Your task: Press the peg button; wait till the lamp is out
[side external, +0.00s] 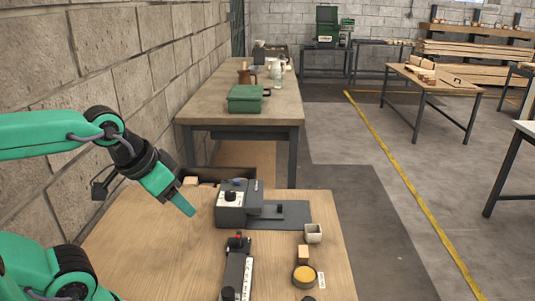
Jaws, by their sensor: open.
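My gripper (182,205) hangs tilted above the left part of the wooden bench, with green fingers. It is open and holds nothing that I can see. A dark upright device (238,262) with a small red part (238,235) stands nearer the front. A round amber disc in a dark ring (304,275) lies at the front right. I cannot tell which of these is the peg button or the lamp, or whether any is lit.
A dark flat plate (292,214) extends from the grey device. A dark tray (215,173) is behind. A brick wall (60,70) bounds the left.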

